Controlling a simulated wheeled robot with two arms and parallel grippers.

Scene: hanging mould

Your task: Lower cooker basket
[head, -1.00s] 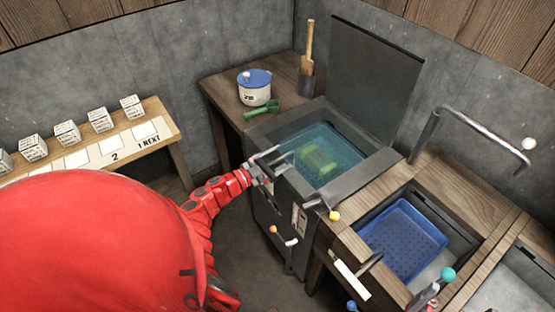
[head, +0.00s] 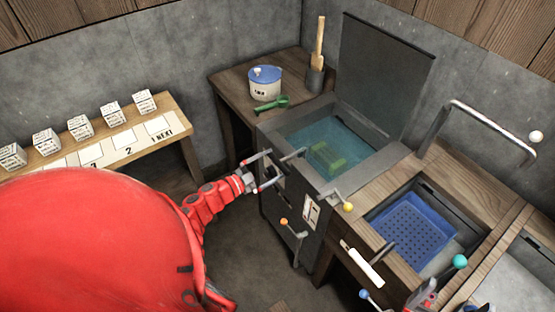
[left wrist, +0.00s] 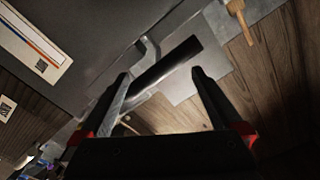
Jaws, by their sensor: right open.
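The cooker (head: 293,210) is a dark tank of clear blue-green water (head: 300,137) with its lid (head: 385,75) standing open behind. A green block-like thing (head: 327,157) sits under the water. The basket itself is hard to make out. My left gripper (head: 268,172) is at the cooker's front left, just short of a dark lever bar (head: 293,155). In the left wrist view its fingers (left wrist: 160,90) are apart, with a dark bar (left wrist: 165,68) beyond and between them; I see no grip. My right gripper (head: 425,292) shows partly at the bottom right, open.
A blue perforated tray (head: 408,230) sits in the basin to the right.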

